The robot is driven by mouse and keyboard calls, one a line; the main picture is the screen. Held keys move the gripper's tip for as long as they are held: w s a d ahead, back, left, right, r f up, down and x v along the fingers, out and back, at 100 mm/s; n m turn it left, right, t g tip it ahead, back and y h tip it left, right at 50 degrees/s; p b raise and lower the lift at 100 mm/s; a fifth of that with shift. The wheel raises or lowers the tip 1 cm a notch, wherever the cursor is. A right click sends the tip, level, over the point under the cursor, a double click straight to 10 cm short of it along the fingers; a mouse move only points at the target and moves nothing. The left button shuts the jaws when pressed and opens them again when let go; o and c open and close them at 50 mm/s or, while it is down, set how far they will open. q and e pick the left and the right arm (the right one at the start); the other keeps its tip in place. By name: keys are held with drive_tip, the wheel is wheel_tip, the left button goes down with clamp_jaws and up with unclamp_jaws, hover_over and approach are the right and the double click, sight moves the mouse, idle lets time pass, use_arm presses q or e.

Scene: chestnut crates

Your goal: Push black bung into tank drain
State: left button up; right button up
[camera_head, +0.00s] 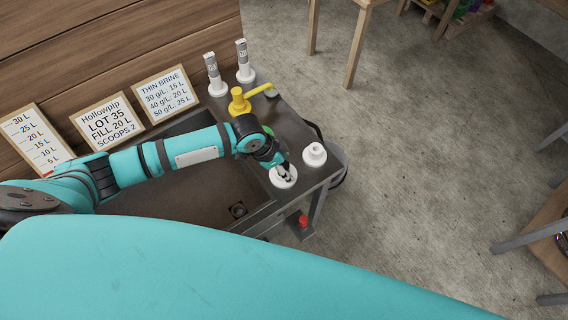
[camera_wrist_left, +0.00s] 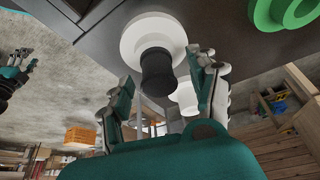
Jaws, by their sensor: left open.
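The black bung (camera_wrist_left: 157,72) stands on a white round holder (camera_wrist_left: 152,38) in the left wrist view. In the head view the holder (camera_head: 284,180) sits on the grey ledge right of the tank, and my gripper hides most of the bung. My left gripper (camera_head: 284,171) is open above the holder. In the wrist view its fingers (camera_wrist_left: 164,92) are on either side of the bung, with gaps showing. The tank (camera_head: 190,195) has a dark, round drain (camera_head: 238,210) in its floor, which looks uncovered. A dark gripper, seemingly my right one (camera_wrist_left: 20,72), shows at the wrist view's left edge.
A white spool-like piece (camera_head: 315,154) stands right of the holder. Behind are a yellow tap (camera_head: 240,101) and two grey-and-white upright pieces (camera_head: 213,76). A green ring (camera_wrist_left: 287,10) lies near the tap. Three signs (camera_head: 104,122) lean behind the tank.

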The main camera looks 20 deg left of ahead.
use_arm(q)
drive_tip(key=c, duration=1.1)
drive_tip(key=o, duration=0.5)
clamp_jaws()
use_arm(e)
drive_tip(key=shift+w+a, duration=0.1)
drive_tip(key=shift+w, duration=0.1)
use_arm(q)
drive_tip(key=shift+r+p, duration=0.6)
drive_tip(key=shift+p, duration=0.25)
use_arm(e)
drive_tip(key=shift+s+r, duration=0.15)
drive_tip(key=shift+r, duration=0.7)
